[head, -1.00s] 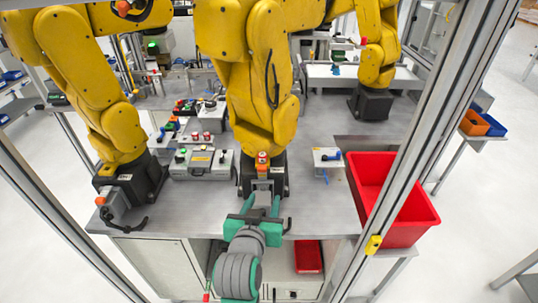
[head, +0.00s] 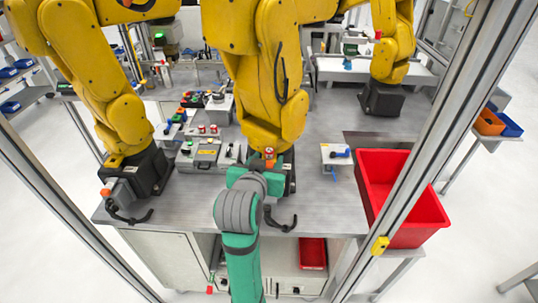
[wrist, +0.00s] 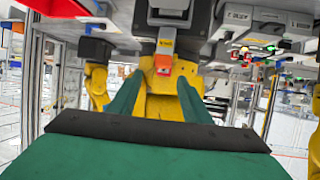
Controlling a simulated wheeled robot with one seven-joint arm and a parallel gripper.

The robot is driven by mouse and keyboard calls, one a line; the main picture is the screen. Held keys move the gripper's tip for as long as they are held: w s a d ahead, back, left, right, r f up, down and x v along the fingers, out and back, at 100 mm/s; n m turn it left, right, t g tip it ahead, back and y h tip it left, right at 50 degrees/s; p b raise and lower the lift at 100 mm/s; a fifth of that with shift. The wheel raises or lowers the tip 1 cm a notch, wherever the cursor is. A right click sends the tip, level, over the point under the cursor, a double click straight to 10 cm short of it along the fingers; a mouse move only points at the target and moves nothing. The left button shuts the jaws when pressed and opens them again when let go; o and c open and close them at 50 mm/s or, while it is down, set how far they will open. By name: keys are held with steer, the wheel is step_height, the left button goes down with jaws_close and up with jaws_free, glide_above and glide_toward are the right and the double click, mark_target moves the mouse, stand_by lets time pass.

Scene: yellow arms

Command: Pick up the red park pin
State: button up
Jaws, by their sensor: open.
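A small orange-red piece (head: 269,154) stands at the foot of the middle yellow arm; I cannot tell for sure that it is the park pin. In the wrist view an orange-red block (wrist: 163,63) shows between and beyond my fingertips, against the yellow arm. My gripper (wrist: 161,82) is open, its two green fingers apart with nothing held between them. In the head view my green and grey arm reaches in from the front, and my gripper (head: 258,174) is just in front of the arm's foot; its fingertips are partly hidden.
The grey table (head: 320,215) carries the yellow arms. A dark hooked cable (head: 281,222) lies beside my gripper. A grey control box (head: 200,155) stands left, a white box with a blue handle (head: 336,155) right, and a red bin (head: 405,225) at the right edge. Frame posts flank the cell.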

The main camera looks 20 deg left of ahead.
mark_target(268, 154)
steer(key=x, duration=0.2)
steer(key=a+x, duration=0.1)
steer(key=x, duration=0.2)
steer(key=shift+s, duration=0.1)
steer(key=shift+d, duration=0.1)
jaws_close()
